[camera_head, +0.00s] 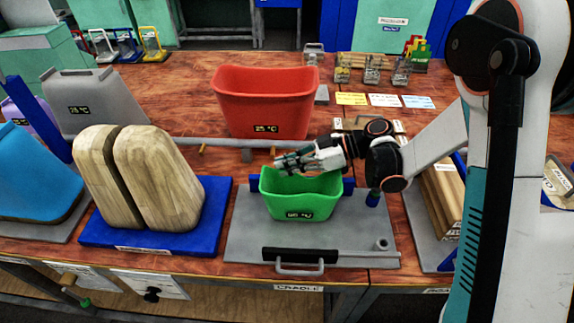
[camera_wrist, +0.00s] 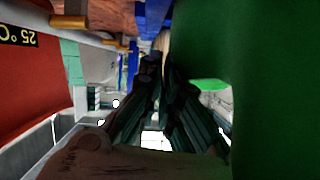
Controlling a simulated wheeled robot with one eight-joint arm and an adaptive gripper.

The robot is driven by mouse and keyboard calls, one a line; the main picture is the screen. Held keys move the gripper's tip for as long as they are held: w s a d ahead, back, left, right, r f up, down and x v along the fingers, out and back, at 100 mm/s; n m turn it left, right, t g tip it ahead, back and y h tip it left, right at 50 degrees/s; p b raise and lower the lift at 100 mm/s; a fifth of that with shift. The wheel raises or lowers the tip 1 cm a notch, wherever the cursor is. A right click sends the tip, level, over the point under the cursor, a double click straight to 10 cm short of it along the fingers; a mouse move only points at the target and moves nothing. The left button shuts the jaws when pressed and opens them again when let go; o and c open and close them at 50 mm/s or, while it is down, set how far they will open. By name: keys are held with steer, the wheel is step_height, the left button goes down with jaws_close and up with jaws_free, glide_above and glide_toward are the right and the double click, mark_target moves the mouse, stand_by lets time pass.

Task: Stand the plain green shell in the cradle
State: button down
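The plain green shell (camera_head: 300,203), a tapered open tub with a small dark display, stands mouth up on the grey cradle plate (camera_head: 245,232), in front of a blue block. It fills the right side of the wrist view (camera_wrist: 245,90). My gripper (camera_head: 283,163) reaches in from the right at the shell's far rim, its fingers pointing left. In the wrist view, the fingers (camera_wrist: 160,68) converge almost to touching, beside the green wall. I see no shell wall between them. Whether the gripper touches the rim is unclear. The shell's underside is hidden.
A red tub (camera_head: 265,105) marked 25 °C stands behind the cradle. A split wooden form (camera_head: 150,180) on a blue base is at left, with a grey shell (camera_head: 95,102) behind it. Jars (camera_head: 372,70) and cards line the back right.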

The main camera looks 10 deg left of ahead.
steer(key=shift+f, duration=0.1)
steer(key=c, duration=1.8)
jaws_free()
